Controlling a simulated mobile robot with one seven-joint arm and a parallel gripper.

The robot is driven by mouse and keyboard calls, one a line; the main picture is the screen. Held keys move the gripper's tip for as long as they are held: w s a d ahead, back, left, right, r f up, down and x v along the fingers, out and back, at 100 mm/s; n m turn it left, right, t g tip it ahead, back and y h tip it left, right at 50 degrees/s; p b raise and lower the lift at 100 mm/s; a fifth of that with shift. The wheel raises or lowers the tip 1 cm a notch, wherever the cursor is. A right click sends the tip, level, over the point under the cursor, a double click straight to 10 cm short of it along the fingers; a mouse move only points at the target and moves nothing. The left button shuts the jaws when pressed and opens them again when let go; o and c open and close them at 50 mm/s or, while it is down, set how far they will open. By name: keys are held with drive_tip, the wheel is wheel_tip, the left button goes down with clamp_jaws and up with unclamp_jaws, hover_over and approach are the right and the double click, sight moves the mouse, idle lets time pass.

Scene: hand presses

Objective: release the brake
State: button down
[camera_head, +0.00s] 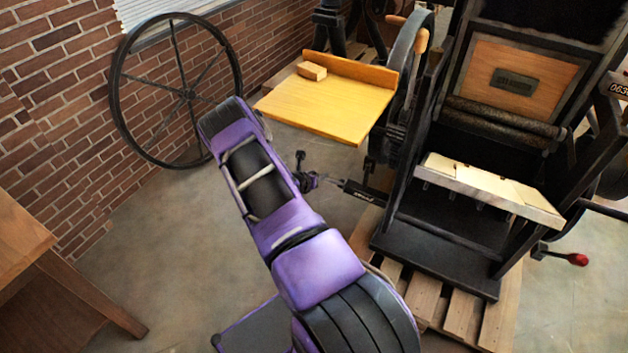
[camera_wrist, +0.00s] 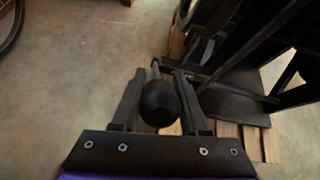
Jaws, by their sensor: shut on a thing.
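In the wrist view a black ball knob (camera_wrist: 158,106) on a thin dark rod sits between the two fingers of my gripper (camera_wrist: 159,88). My gripper is shut on this knob. The rod runs forward from the knob toward the black press base. In the head view a black lever (camera_head: 363,191) with small pale lettering sticks out from the left side of the black press (camera_head: 440,235), close to my purple arm. I cannot tell which way the brake is set.
A yellow wooden table (camera_head: 325,105) with a small wood block (camera_head: 312,71) juts out above the lever. The press stands on a wooden pallet (camera_head: 465,315). A red-knobbed handle (camera_head: 578,259) is at the right. A large spoked wheel (camera_head: 120,90) leans by the brick wall.

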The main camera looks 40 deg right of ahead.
drive_tip(key=shift+w+d+r, duration=0.2)
drive_tip(key=shift+d+r, duration=0.15)
drive_tip(key=shift+r, duration=0.05)
drive_tip(key=c, duration=0.7)
unclamp_jaws()
drive_tip(key=shift+o, duration=1.4)
drive_tip(key=shift+f, duration=0.1)
drive_tip(key=shift+s+a, duration=0.1)
drive_tip(key=shift+a, duration=0.05)
drive_tip(key=v, duration=1.7)
drive_tip(key=shift+a, duration=0.1)
